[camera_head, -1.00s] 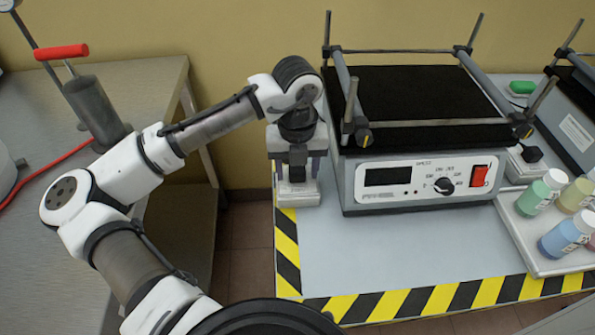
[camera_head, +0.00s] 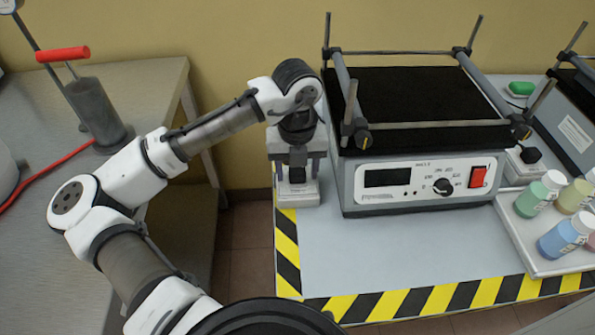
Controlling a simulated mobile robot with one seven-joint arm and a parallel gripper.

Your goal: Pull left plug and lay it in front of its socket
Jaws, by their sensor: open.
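The left socket (camera_head: 298,193) is a pale box on the table's left edge, beside the grey shaker. A small dark plug (camera_head: 297,174) shows at the socket, just below my gripper. My gripper (camera_head: 297,157) points down above it with its jaws open and apart, one finger to each side. It holds nothing that I can see. Whether the plug is seated in the socket or only rests on it cannot be told, as my gripper hides part of the socket.
The shaker (camera_head: 420,188) stands close to the right of my gripper, with upright rods. Another socket with a dark plug (camera_head: 530,154) is at the right, near a tray (camera_head: 545,266) of bottles. The table (camera_head: 400,250) is clear in front, up to the striped edge.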

